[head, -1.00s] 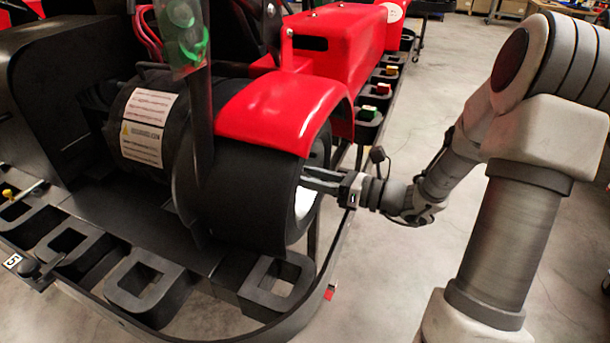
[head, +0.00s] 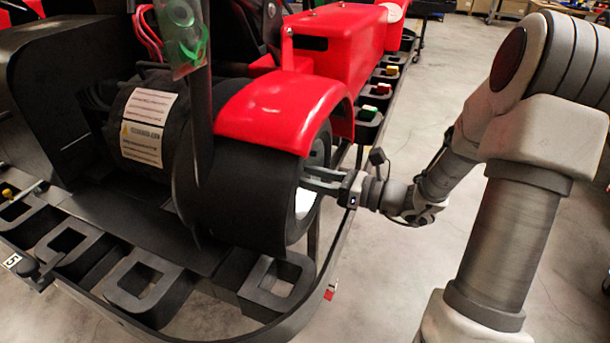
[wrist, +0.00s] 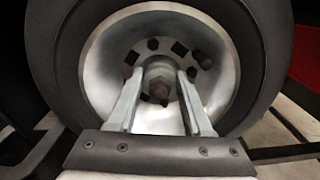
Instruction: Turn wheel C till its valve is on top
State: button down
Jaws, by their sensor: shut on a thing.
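The wheel (head: 240,190), a black tyre with a pale metal rim, sits under the red fender at the kart's near corner. No letter C shows on it. In the wrist view the rim (wrist: 100,75) faces me, with a hub nut (wrist: 158,84) at its centre. My gripper (head: 308,178) reaches into the rim from the right; in the wrist view its two fingers (wrist: 160,76) are shut on the hub nut, one on each side. A dark round stub (wrist: 203,59), perhaps the valve, is up and right of the nut, among several dark square holes.
The red fender (head: 275,110) arches closely over the wheel. A black frame rail (head: 325,275) with square trays runs around the kart's corner, below and beside my gripper. Clear concrete floor (head: 400,280) lies to the right.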

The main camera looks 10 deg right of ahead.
jog(key=n+b, duration=0.1)
jog(key=n, duration=0.1)
jog(key=n+b, duration=0.1)
jog(key=n, duration=0.2)
jog(key=shift+s+a+f, duration=0.1)
jog(key=shift+f, duration=0.1)
jog(key=n+b, duration=0.3)
jog(key=n, duration=0.2)
jog(key=shift+s+n+b, duration=0.1)
jog(key=shift+n+b, duration=0.2)
jog(key=shift+b, duration=0.05)
jog(key=c, duration=0.7)
grip_release()
jog(key=shift+o, duration=0.2)
jog(key=shift+r, duration=0.1)
jog(key=p+v, duration=0.3)
jog(key=v, duration=1.4)
jog(key=shift+s, duration=0.15)
